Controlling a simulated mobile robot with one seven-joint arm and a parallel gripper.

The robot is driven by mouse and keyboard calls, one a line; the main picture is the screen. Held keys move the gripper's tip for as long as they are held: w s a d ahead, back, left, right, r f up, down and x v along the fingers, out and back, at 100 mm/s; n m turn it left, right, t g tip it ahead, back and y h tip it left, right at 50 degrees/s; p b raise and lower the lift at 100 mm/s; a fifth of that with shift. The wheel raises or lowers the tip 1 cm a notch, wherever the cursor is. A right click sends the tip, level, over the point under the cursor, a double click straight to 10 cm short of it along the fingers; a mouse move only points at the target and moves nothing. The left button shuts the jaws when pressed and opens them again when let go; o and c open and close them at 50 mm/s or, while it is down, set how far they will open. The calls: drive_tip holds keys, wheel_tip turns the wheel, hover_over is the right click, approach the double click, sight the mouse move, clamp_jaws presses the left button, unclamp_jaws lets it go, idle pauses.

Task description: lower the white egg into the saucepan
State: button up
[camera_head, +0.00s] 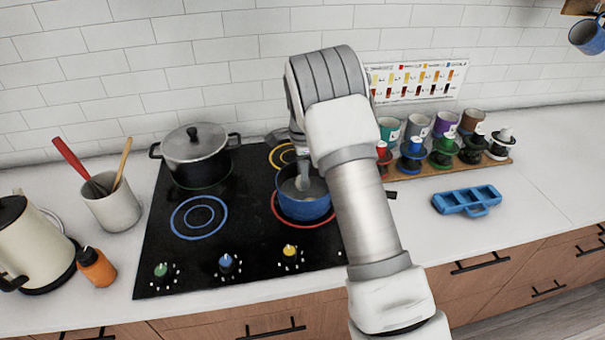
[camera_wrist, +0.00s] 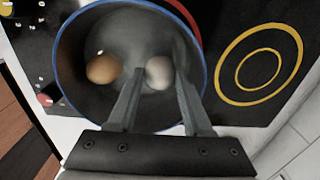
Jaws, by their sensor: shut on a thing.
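The blue saucepan (camera_head: 305,212) stands on the red-ringed burner of the black hob. My gripper (camera_head: 303,180) points down into it from above. In the wrist view the saucepan (camera_wrist: 72,48) shows its dark inside and blue rim. The white egg (camera_wrist: 160,72) is between the fingertips of my gripper (camera_wrist: 159,76), inside the pan's rim. The gripper is shut on it. I cannot tell whether the egg touches the pan's bottom. A brown egg (camera_wrist: 103,69) lies in the pan, left of the white egg. In the head view my arm and gripper hide the white egg.
A lidded steel pot (camera_head: 196,150) stands at the hob's back left. A utensil crock (camera_head: 114,207), an orange bottle (camera_head: 97,267) and a kettle (camera_head: 30,245) are left of the hob. Several cups and coloured egg holders and a blue tray (camera_head: 467,200) are on the right counter.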

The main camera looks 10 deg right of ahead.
drive_tip(key=shift+f+b, duration=0.3)
drive_tip(key=shift+f, duration=0.2)
idle(0.4)
drive_tip(key=o, duration=0.9)
drive_tip(key=shift+c, duration=0.2)
